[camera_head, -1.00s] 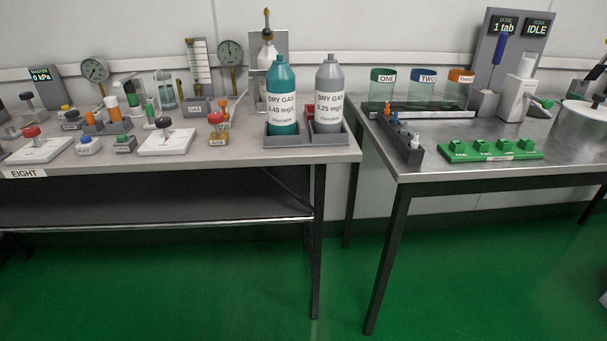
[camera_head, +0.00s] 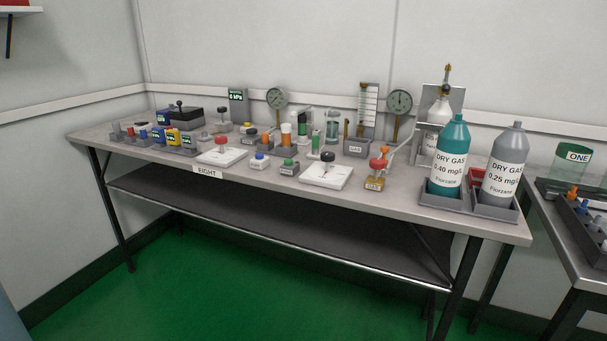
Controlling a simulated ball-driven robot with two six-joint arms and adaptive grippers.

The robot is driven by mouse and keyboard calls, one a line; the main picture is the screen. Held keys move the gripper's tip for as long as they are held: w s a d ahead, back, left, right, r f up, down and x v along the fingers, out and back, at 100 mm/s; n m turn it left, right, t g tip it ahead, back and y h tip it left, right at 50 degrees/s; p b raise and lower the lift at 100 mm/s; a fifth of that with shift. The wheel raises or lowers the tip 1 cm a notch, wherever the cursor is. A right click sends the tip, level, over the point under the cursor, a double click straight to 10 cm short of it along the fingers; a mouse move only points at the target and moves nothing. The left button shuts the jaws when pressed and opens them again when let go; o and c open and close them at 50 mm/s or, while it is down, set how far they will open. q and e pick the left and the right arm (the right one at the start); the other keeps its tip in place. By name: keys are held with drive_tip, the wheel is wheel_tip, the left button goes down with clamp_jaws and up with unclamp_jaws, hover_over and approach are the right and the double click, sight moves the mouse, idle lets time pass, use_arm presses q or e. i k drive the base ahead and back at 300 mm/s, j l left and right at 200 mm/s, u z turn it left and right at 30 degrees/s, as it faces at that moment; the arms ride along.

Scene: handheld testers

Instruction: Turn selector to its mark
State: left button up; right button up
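Neither of my grippers is in view. The long bench labelled EIGHT (camera_head: 208,172) carries many small devices, and I cannot tell for sure which one is the selector. A white plate with a red knob (camera_head: 221,141) lies near the front edge. Another white plate with a black knob (camera_head: 327,157) lies further right. A black box with a small lever (camera_head: 181,115) stands at the back left.
Two dial gauges (camera_head: 277,98) (camera_head: 399,102) stand at the back. A second bench (camera_head: 567,237) stands right. Green floor (camera_head: 210,285) in front is clear.

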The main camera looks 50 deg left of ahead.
sight(326, 157)
drive_tip(key=j+u, duration=0.15)
drive_tip(key=u, duration=1.2)
